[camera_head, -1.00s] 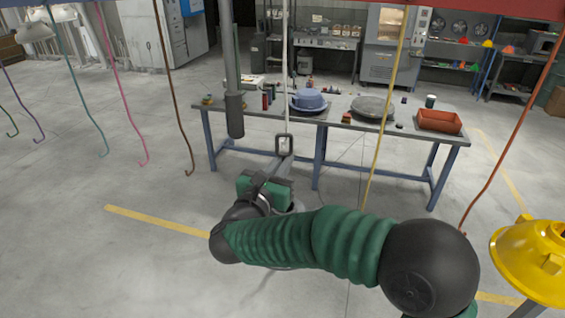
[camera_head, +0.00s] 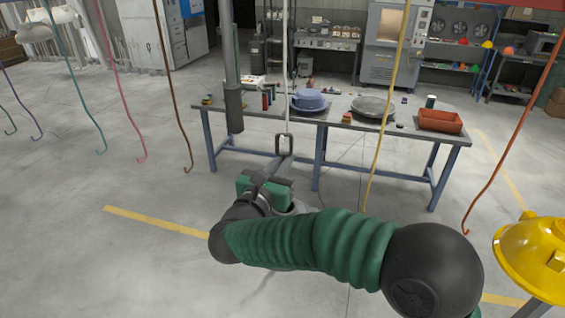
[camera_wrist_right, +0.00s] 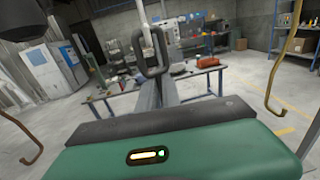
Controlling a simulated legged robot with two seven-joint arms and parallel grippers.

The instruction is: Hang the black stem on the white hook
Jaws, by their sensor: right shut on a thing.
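The black stem ends in a dark rectangular loop (camera_head: 284,145), which also shows in the wrist view (camera_wrist_right: 151,50). My right gripper (camera_head: 270,172) is shut on the stem below the loop; its dark jaw and green body fill the lower wrist view. The white hook (camera_head: 287,85) hangs from above, and its lower end meets the top of the loop in the head view. In the wrist view the white hook (camera_wrist_right: 142,14) is right at the loop's top. I cannot tell whether its tip passes through the loop. My left gripper is out of view.
Other hooks hang around: brown (camera_head: 176,110), pink (camera_head: 122,95), yellow (camera_head: 384,110) and red (camera_head: 508,140). A yellow hood (camera_head: 538,260) is at the lower right. A workbench (camera_head: 395,139) with bowls stands behind. A grey pole (camera_head: 233,108) hangs left of the white hook.

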